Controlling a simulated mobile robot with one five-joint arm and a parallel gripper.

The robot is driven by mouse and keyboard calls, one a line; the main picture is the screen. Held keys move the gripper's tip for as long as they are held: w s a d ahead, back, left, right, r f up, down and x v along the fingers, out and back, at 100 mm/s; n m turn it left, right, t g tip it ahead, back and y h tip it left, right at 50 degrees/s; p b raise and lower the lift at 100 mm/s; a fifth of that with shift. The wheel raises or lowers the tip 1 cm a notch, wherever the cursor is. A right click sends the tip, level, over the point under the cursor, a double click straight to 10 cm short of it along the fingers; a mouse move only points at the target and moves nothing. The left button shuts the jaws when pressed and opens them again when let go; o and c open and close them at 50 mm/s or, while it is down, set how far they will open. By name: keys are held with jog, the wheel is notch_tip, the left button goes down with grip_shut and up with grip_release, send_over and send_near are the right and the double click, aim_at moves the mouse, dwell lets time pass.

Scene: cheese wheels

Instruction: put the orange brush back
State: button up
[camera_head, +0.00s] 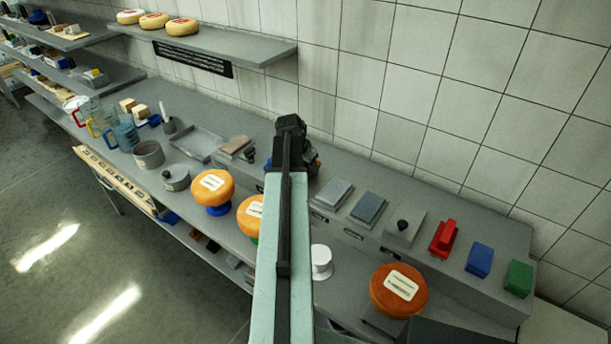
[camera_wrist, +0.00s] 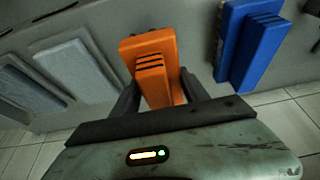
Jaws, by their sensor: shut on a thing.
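The orange brush (camera_wrist: 152,62) is a blocky stepped piece with dark grooves. In the wrist view it stands between the two dark fingers of my gripper (camera_wrist: 160,92), which is shut on it. A grey surface shows behind the brush; I cannot tell whether the brush touches it. In the head view my gripper (camera_head: 290,135) is over the back of the counter near the tiled wall, and my own arm hides the brush there.
A blue grooved block (camera_wrist: 250,45) is right of the brush, and a grey slab (camera_wrist: 72,68) lies left. On the raised ledge are a red block (camera_head: 443,238), a blue block (camera_head: 480,260) and a green block (camera_head: 518,278). An orange cheese wheel (camera_head: 398,290) sits at front right.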

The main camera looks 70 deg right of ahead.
notch_tip(320, 180, down, 2)
jog(key=shift+f+b, duration=0.25)
jog(key=shift+b, duration=0.25)
jog(key=shift+r, duration=0.2)
jog(key=shift+f, duration=0.15)
jog(key=o, duration=1.2)
jog(key=shift+w, duration=0.1)
jog(key=p+v, duration=1.1)
jog(key=v, duration=0.1)
jog(key=shift+a+r+p, duration=0.1)
jog(key=shift+r+p, duration=0.2)
jog(key=shift+p, duration=0.1)
jog(key=shift+f, duration=0.1)
